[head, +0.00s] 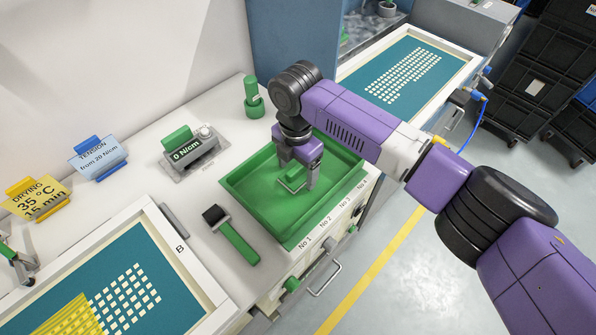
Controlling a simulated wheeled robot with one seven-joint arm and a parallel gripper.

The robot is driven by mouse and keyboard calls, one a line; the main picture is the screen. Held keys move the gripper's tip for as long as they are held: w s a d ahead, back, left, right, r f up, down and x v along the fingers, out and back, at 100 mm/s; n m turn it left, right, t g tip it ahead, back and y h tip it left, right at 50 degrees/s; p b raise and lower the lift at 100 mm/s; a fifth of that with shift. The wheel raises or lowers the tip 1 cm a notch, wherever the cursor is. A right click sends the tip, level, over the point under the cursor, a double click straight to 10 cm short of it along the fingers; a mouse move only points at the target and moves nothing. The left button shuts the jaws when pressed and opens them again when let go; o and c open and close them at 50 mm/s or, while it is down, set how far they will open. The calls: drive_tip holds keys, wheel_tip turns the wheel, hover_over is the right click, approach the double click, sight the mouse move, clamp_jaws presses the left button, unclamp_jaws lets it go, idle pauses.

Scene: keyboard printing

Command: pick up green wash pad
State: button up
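The green wash pad (292,182) is a small block in the green tray (247,204) on the counter. My gripper (297,180) points down into the tray, right over the pad. Its two fingers are spread apart, with part of the pad showing between them. I see no clear contact between the fingers and the pad. The fingers and hand partly cover the pad. Its green blends with the tray, so its outline is hard to make out.
A green-handled roller (236,240) lies left of the tray. A 0 N/cm tension meter (190,151) and a green bottle-like item (253,97) stand behind it. Framed screens lie at lower left (125,285) and upper right (405,75). The tray's walls surround my gripper.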

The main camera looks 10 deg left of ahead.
sight(297, 168)
drive_tip(key=c, duration=1.4)
drive_tip(key=shift+r, duration=0.15)
wheel_tip(297, 168, up, 20)
drive_tip(key=b, duration=0.2)
drive_tip(key=shift+b, duration=0.3)
drive_tip(key=o, duration=0.6)
clamp_jaws()
